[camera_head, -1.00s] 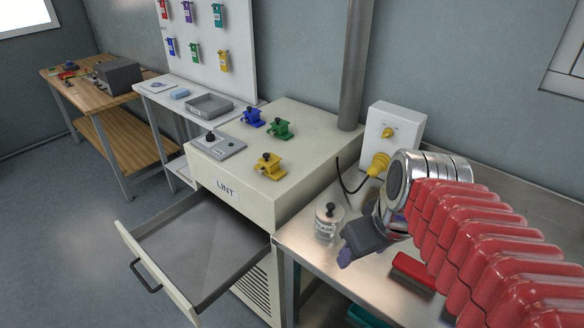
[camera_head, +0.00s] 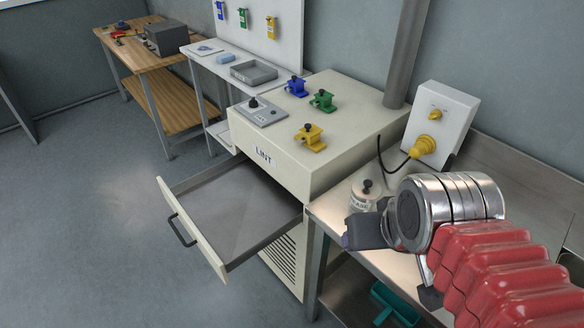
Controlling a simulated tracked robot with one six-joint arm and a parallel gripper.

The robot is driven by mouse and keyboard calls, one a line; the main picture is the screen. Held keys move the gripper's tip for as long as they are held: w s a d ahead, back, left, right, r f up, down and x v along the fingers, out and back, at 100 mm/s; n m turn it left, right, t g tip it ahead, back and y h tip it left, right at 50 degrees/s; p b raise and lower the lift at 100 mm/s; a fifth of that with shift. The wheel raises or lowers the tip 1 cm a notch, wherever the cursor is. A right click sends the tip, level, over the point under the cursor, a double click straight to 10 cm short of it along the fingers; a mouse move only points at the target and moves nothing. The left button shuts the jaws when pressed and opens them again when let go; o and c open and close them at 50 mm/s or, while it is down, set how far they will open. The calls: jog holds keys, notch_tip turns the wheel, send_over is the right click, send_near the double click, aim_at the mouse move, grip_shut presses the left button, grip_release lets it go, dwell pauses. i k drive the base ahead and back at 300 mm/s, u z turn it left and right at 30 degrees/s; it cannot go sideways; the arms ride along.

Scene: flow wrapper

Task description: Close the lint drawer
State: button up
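The lint drawer (camera_head: 235,218) is pulled well out of the cream cabinet (camera_head: 340,152) marked LINT. Its cream front panel (camera_head: 192,229) carries a dark bar handle (camera_head: 179,230). The drawer's visible inside is bare grey metal. My gripper (camera_head: 348,236) is at the end of my red-sleeved arm, over the left edge of the metal bench, to the right of the drawer and apart from it. It points left. Its fingers are dark and small here, so I cannot tell whether they are open or shut.
Blue, green and yellow clamp-like parts (camera_head: 310,138) and a grey control plate (camera_head: 261,112) sit on the cabinet top. A jar (camera_head: 364,193) stands on the bench (camera_head: 325,212) close behind my gripper. A yellow plug (camera_head: 424,146) is in the wall box. Floor left of the drawer is clear.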

aim_at(232, 210)
jog(key=u, duration=2.3)
jog(key=i, duration=1.25)
jog(key=u, duration=0.1)
